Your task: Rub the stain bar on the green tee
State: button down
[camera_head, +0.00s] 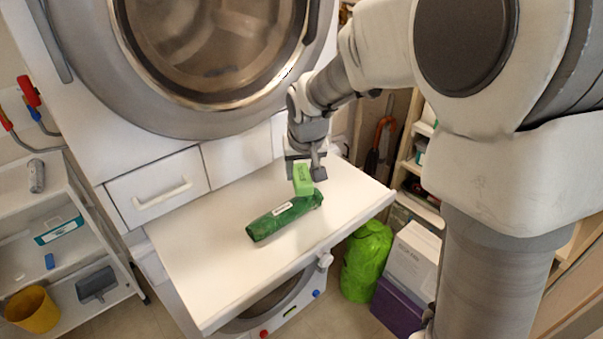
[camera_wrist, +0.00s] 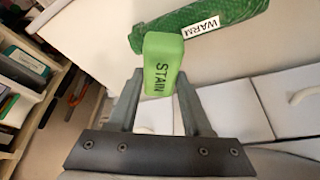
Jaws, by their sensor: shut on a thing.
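The stain bar (camera_head: 303,180) is a light green block held upright in my gripper (camera_head: 305,165). In the wrist view the stain bar (camera_wrist: 160,64) reads "STAIN" and sits between the two fingertips (camera_wrist: 160,88). The green tee (camera_head: 284,217) is a dark green rolled bundle lying on the white pull-out shelf (camera_head: 215,265). The tee also shows in the wrist view (camera_wrist: 240,10) with a white label reading "WARM". The bar's lower end is over the tee's right end; whether they touch I cannot tell.
A round-doored machine (camera_head: 215,50) stands behind the shelf, above a drawer (camera_head: 157,190). A rack (camera_head: 75,255) with a yellow bucket (camera_head: 32,309) is at left. Much of the shelf is clear.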

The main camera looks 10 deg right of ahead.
jog(key=shift+r+p, duration=1.05)
jog(key=shift+r, duration=0.7)
jog(key=shift+d+f, duration=0.1)
jog(key=shift+f, duration=0.05)
